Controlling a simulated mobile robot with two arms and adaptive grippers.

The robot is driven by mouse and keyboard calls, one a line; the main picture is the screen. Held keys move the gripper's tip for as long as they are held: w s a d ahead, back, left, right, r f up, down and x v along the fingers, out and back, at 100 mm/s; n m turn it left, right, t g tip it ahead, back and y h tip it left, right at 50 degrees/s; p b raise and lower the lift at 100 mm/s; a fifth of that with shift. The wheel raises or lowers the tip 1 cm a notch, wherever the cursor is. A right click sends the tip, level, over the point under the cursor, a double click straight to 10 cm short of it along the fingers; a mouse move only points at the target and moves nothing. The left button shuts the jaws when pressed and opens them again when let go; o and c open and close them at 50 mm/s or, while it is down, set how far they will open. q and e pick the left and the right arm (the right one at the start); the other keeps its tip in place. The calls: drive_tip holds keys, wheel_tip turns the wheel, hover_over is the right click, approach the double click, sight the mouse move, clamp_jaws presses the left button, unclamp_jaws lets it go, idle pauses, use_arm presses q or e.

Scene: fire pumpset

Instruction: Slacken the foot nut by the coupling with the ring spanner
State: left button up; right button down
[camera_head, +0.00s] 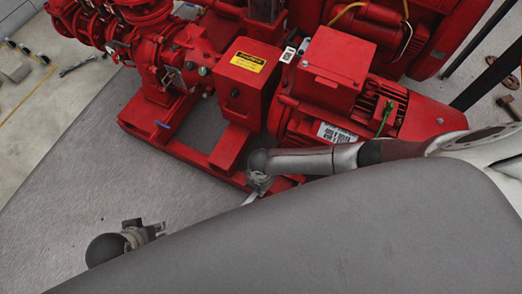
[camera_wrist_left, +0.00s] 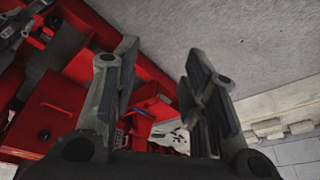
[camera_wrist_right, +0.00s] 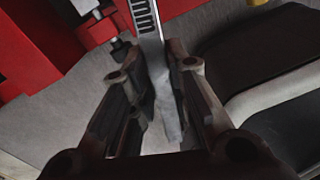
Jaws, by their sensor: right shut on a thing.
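The steel ring spanner (camera_wrist_right: 148,25) stands between the fingers of my right gripper (camera_wrist_right: 155,95), which is shut on its shank. Its far end runs out of the top of the right wrist view. In the head view, my right gripper (camera_head: 258,184) is low beside the red base frame, below the coupling guard (camera_head: 248,75), and a bit of the spanner (camera_head: 250,198) shows. A dark nut or bolt (camera_wrist_right: 118,48) sits by red metal left of the spanner; I cannot tell whether it is the foot nut. My left gripper (camera_wrist_left: 158,80) is open and empty; in the head view it hangs at lower left (camera_head: 160,230).
The red motor (camera_head: 335,90) stands right of the guard, and the red pump (camera_head: 185,65) stands left of it. The red base frame (camera_head: 180,148) runs along their front. The grey floor (camera_head: 75,180) at left is clear. Loose metal parts (camera_head: 510,95) lie at far right.

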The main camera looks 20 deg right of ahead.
use_arm(q)
drive_tip(key=shift+b+v, duration=1.15)
drive_tip(key=shift+v, duration=0.45)
use_arm(e)
drive_tip(key=shift+f, duration=1.4)
use_arm(q)
drive_tip(key=shift+s+r, duration=0.1)
drive_tip(key=shift+s, duration=0.05)
use_arm(e)
drive_tip(key=shift+w+a+m, duration=0.15)
drive_tip(key=shift+w+m, duration=0.15)
drive_tip(key=shift+w, duration=0.05)
drive_tip(key=shift+r, duration=0.15)
drive_tip(key=shift+r+p, duration=0.6)
drive_tip(key=shift+p, duration=0.15)
drive_tip(key=shift+r+p, duration=0.65)
drive_tip(key=shift+p, duration=0.05)
drive_tip(key=shift+r+p, duration=0.45)
drive_tip(key=shift+r, duration=0.05)
use_arm(q)
wheel_tip(320, 180, down, 13)
drive_tip(key=p, duration=0.1)
drive_tip(key=shift+w+f+g, duration=0.25)
drive_tip(key=shift+w+g, duration=0.15)
drive_tip(key=shift+w, duration=0.05)
use_arm(e)
drive_tip(key=shift+r, duration=0.7)
use_arm(q)
drive_tip(key=shift+d, duration=0.15)
